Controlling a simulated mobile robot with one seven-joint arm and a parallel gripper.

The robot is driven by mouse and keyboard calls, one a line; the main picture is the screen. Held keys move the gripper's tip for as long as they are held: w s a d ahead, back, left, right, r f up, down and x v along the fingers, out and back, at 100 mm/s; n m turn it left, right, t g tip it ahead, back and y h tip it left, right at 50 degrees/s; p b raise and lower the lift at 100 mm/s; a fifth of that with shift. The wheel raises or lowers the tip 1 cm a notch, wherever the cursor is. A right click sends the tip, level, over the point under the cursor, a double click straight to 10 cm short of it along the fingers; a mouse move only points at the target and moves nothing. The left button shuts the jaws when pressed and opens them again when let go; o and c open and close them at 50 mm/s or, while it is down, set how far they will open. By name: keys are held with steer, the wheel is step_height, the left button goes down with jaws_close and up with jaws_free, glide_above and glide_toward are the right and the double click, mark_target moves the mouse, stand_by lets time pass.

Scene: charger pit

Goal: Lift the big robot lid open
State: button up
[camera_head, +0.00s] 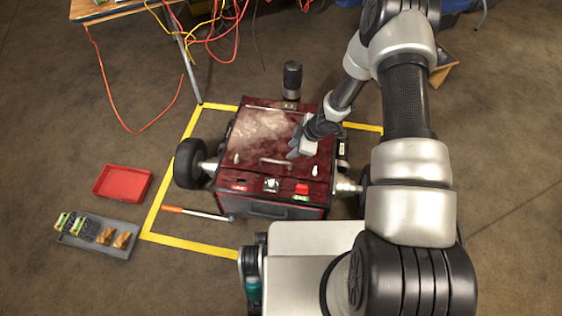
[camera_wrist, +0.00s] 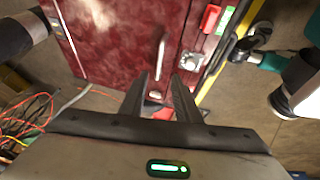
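The big robot (camera_head: 230,185) is a dark red, box-shaped machine with black wheels, standing on the floor. Its marbled red lid (camera_head: 255,130) looks shut and flat on top. A light metal handle (camera_head: 275,162) sits near the lid's front edge. The handle also shows in the wrist view (camera_wrist: 160,55), just past my fingertips. My gripper (camera_head: 292,155) is over the lid, close to the handle's right end. In the wrist view my gripper (camera_wrist: 160,80) has its two dark fingers spread with nothing between them. I cannot tell its exact height above the lid.
Yellow tape (camera_head: 157,205) frames the robot on the floor. A red tray (camera_head: 122,182), a grey tray (camera_head: 98,248) with small items, and an orange-handled bar (camera_head: 195,213) lie at left. A table (camera_head: 100,12) with hanging cables (camera_head: 215,22) stands behind.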

mark_target(281, 163)
steer(key=b+x, duration=0.3)
steer(key=x, duration=0.9)
steer(key=shift+w, duration=0.15)
jaws_close()
